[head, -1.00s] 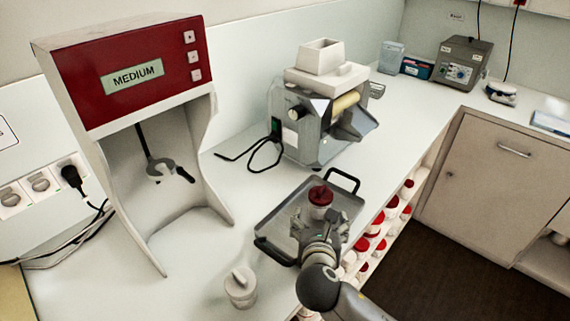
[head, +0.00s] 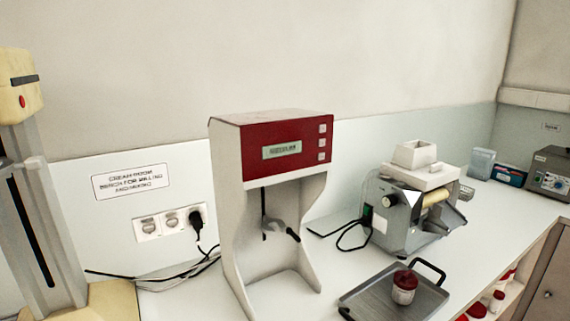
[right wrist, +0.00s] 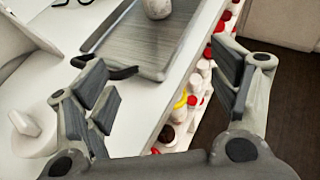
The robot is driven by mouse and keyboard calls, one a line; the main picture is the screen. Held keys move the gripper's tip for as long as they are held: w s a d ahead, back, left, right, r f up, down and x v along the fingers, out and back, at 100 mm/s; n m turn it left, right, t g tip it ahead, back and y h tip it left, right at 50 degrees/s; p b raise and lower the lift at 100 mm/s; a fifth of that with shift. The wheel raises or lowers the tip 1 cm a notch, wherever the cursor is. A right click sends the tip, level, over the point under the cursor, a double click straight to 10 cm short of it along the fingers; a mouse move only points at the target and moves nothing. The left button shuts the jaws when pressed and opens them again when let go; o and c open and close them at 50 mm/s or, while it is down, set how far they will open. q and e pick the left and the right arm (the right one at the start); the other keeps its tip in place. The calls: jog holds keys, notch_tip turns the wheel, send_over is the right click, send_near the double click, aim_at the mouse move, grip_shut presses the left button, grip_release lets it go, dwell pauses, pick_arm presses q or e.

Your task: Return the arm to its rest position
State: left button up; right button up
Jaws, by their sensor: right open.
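My right gripper (right wrist: 165,105) is open and empty in the right wrist view, above the front edge of the bench. A white jar with a red lid (head: 404,287) stands upright on the grey metal tray (head: 372,304) in the head view. In the right wrist view the jar's lower part (right wrist: 157,8) shows at the top on the tray (right wrist: 150,45), apart from my fingers. My right arm does not show in the head view now. My left gripper is in neither view.
The red and white mixer (head: 270,150) and the grey mill (head: 405,215) stand on the white bench. A white lidded pot (right wrist: 32,130) is left of my right gripper. Shelves with several jars (right wrist: 195,95) lie under the bench edge. Black cables run by the sockets (head: 170,222).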

jog(key=s+a+f+m+g+y, duration=0.1)
jog(key=s+f+m+g+y, duration=0.4)
jog(key=s+m, duration=0.85)
jog(key=s+a+f+m+g+y, duration=0.15)
jog(key=s+f+m+g, duration=0.4)
jog(key=s+m, duration=0.8)
notch_tip(320, 180, down, 27)
jog(key=w+m, duration=0.2)
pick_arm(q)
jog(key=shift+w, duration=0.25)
pick_arm(e)
jog(key=s+d+f, duration=0.2)
jog(key=s+f, duration=1.5)
jog(key=shift+s+d+n+g+h, duration=0.15)
jog(key=shift+d+n+g+h, duration=0.2)
jog(key=shift+d+h, duration=0.1)
